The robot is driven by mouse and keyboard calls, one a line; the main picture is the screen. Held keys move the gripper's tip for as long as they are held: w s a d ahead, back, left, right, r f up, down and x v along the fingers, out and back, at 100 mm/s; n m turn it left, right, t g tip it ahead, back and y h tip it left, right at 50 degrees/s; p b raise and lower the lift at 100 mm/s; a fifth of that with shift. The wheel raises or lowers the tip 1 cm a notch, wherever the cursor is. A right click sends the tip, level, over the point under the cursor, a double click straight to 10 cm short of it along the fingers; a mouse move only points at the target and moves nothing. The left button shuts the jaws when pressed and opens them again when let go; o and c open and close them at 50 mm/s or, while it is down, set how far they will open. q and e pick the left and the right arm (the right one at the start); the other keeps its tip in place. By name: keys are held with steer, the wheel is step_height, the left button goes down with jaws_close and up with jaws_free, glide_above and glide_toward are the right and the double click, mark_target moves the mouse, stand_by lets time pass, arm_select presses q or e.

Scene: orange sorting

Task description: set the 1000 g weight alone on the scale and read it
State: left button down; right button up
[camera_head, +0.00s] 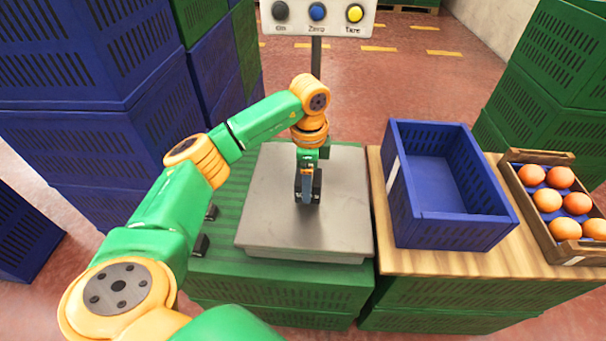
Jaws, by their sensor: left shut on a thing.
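The scale's grey plate (270,205) lies on green crates in the middle of the view. My left arm comes in from the left, and my left gripper (308,197) points down over the plate's middle. It is shut on a dark thing, probably a weight, mostly hidden by the fingers. I cannot read a mark on it, nor tell whether it touches the plate. Two small dark weights (201,245) (211,212) stand on the green crate left of the plate. The scale's button panel (318,28) shows at the top; its readout is out of view. My right gripper is not in view.
An empty blue crate (400,205) stands on the wooden top (440,262) right of the scale. A wooden box (545,220) with several oranges is at the far right. Stacked blue crates (65,60) rise at the left. The visible rest of the plate is clear.

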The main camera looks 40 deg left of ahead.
arm_select(q)
steer(key=shift+f, duration=1.2)
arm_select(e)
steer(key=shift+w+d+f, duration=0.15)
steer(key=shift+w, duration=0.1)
arm_select(q)
jaws_free()
steer(key=shift+s, duration=0.1)
step_height(320, 180, up, 12)
steer(key=p, duration=0.2)
steer(key=shift+r+p, duration=0.2)
steer(key=shift+p, duration=0.2)
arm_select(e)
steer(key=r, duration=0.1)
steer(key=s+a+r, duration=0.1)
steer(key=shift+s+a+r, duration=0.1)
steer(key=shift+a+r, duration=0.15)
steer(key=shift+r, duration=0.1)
arm_select(q)
steer(key=shift+f, duration=0.1)
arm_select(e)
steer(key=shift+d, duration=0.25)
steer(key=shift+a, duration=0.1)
